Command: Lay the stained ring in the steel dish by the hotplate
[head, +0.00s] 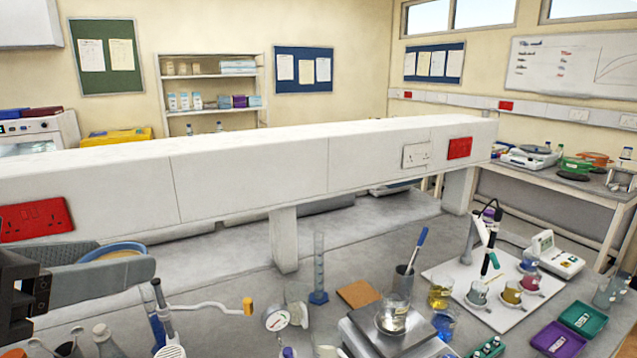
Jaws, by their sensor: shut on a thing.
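My gripper (125,258) comes in from the left edge with its dark body and grey fingers. Its fingers are shut on the stained ring (116,246), which has a blue rim and a tan inside. The near finger hides part of the ring. The ring is in the air in front of the white bench upstand. A box-shaped unit with a steel top (362,338) carries a glass beaker at the bottom centre; I cannot tell whether it is the hotplate. I cannot make out the steel dish for sure.
Glassware crowds the bench front, including a blue-based cylinder (318,275). A white board (505,317) carries several coloured cups and a stand. Purple (558,340) and green (583,319) trays lie at right. The long white upstand (250,175) divides the bench.

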